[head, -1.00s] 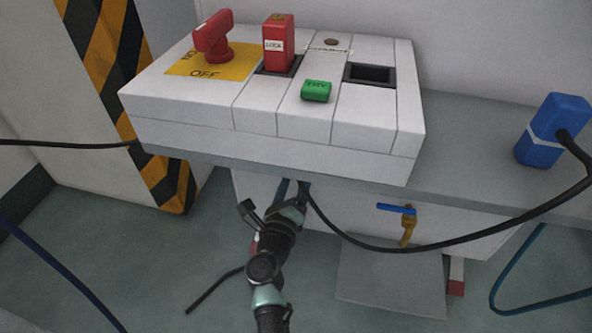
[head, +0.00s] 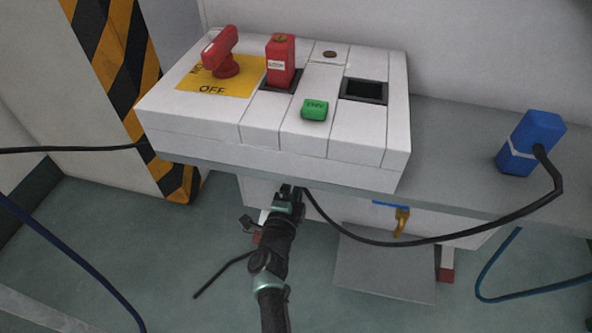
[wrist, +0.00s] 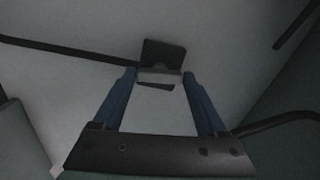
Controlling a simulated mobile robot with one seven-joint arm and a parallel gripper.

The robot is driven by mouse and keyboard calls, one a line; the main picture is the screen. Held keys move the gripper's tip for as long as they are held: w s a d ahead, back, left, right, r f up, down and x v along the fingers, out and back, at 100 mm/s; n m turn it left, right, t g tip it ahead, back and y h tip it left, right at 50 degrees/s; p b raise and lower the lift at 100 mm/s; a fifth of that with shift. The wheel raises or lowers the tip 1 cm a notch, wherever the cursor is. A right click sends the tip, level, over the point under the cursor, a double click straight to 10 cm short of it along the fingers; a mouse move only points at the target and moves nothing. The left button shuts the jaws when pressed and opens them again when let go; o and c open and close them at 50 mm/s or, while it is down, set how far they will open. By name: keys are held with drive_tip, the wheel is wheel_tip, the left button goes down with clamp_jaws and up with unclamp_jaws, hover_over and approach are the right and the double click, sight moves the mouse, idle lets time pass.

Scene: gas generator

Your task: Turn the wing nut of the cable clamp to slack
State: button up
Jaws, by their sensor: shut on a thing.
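In the wrist view my gripper (wrist: 159,76) has its two blue fingers on either side of a small pale bar, which looks like the wing nut (wrist: 160,77). The fingers are shut on it. A dark block just beyond, apparently the cable clamp (wrist: 163,52), sits on a pale panel. A black cable (wrist: 75,50) runs from it to the left. In the head view my gripper (head: 290,190) is under the front edge of the grey shelf. The clamp and wing nut are hidden there, and the nut's turn angle cannot be told.
Above stands a white panel box (head: 290,150) with a red OFF switch (head: 222,52), a red LOCK block (head: 281,62) and a green button (head: 314,109). A black cable (head: 440,240) loops right to a blue plug (head: 530,143). A yellow-handled valve (head: 401,220) hangs right of my gripper.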

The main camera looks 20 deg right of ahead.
drive_tip(key=shift+n+p, duration=1.85)
drive_tip(key=shift+n, duration=6.25)
drive_tip(key=o, duration=1.3)
drive_tip(key=p+v, duration=0.8)
drive_tip(key=v, duration=0.5)
drive_tip(key=shift+f, duration=0.1)
